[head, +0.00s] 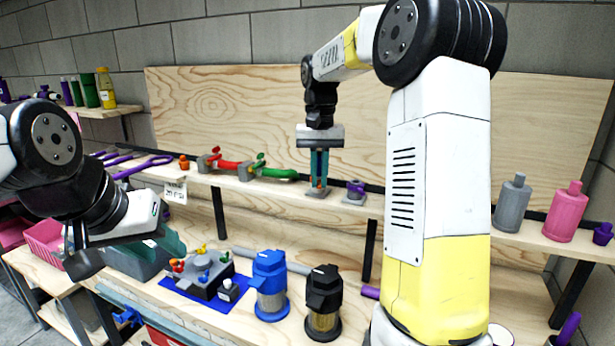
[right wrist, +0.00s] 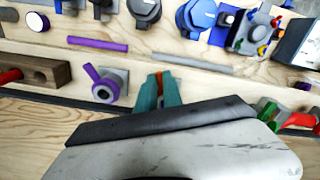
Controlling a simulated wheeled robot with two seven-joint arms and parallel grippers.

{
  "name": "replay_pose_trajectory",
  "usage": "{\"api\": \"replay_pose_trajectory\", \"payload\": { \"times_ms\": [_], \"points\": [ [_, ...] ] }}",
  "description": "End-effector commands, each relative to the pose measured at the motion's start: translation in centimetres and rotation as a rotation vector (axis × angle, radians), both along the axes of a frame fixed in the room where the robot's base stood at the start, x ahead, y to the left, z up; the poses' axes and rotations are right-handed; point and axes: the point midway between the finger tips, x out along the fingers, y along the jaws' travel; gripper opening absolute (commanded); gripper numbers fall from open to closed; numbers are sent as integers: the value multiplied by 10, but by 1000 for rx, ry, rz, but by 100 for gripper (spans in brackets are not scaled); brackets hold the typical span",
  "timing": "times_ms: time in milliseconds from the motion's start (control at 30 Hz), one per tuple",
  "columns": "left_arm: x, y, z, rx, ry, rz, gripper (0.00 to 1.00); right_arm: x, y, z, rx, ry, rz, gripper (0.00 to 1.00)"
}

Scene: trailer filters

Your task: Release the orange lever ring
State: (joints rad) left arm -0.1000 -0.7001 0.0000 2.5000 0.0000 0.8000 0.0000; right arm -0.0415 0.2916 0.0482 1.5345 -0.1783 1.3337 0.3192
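The orange lever ring (head: 319,184) stands on a small grey base on the wooden shelf, mostly hidden by my right gripper (head: 319,170). The teal fingers stand on either side of it, pointing down, with little gap. In the right wrist view, a bit of the orange lever ring (right wrist: 161,78) shows between the fingertips of my right gripper (right wrist: 159,92), which looks shut on it. My left gripper (head: 171,242) is low at the left over the lower bench, with teal showing at its end; its opening cannot be made out.
A purple lever valve (head: 355,190) stands just right of the orange one. Red (head: 228,165) and green (head: 275,173) lever valves stand to its left. Blue (head: 269,285) and black (head: 323,302) filter housings stand on the bench below. Grey (head: 512,203) and pink (head: 567,212) bottles stand at right.

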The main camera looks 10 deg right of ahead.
Motion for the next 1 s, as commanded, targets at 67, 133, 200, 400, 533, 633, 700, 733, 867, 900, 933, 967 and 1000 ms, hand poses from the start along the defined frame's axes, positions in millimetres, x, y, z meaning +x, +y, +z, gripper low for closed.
{"api": "replay_pose_trajectory", "payload": {
  "times_ms": [67,133,200,400,533,633,700,733,867,900,933,967,1000],
  "points": [
    [0,0,0,0,0,0,38,0,0,0,0,0,0,0],
    [0,0,0,0,0,0,38,0,0,0,0,0,0,0],
    [0,0,0,0,0,0,38,0,0,0,0,0,1,0],
    [0,0,0,0,0,0,38,-1,-5,0,0,0,109,0],
    [0,0,0,0,0,0,38,-1,-8,0,0,0,196,0],
    [0,0,0,0,0,0,38,-1,-9,0,0,0,221,0],
    [0,0,0,0,0,0,38,-1,-9,0,0,0,223,0],
    [0,0,0,0,0,0,38,-1,-9,0,0,0,223,0],
    [0,0,0,0,0,0,38,-1,-9,0,0,0,222,0],
    [0,0,0,0,0,0,38,-1,-9,0,0,-1,222,16],
    [0,0,0,0,0,0,38,-1,-9,0,0,-1,222,22],
    [0,0,0,0,0,0,38,-1,-9,0,0,-1,221,28],
    [0,0,0,0,0,0,38,-1,-9,0,0,0,221,33]
  ]
}}
